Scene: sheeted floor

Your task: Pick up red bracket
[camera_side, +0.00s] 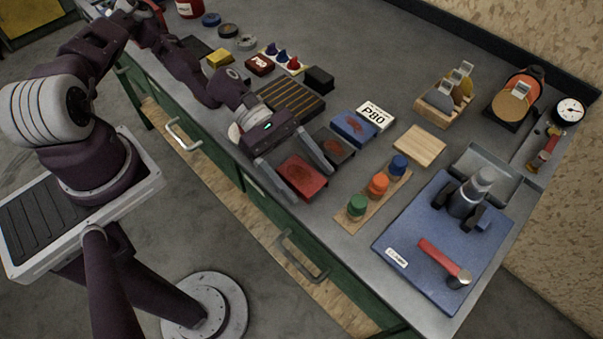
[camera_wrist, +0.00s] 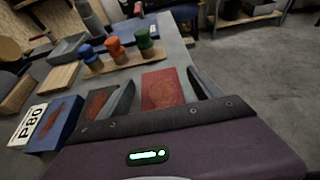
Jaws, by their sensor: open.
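A flat red block (camera_side: 301,178) with a darker worn patch lies near the front edge of the bench; I cannot make out a clear bracket shape on it. My gripper (camera_side: 310,186) is open, with one finger on each side of the block. In the wrist view the red block (camera_wrist: 162,89) shows between the two spread fingers (camera_wrist: 160,78), and its near end is hidden by my gripper body. I cannot tell whether either finger touches it.
A dark block (camera_side: 333,145) and a blue block (camera_side: 353,127) lie close behind. A wooden strip (camera_side: 350,229) with green, orange and blue knobs stands to the right. The bench edge is close in front.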

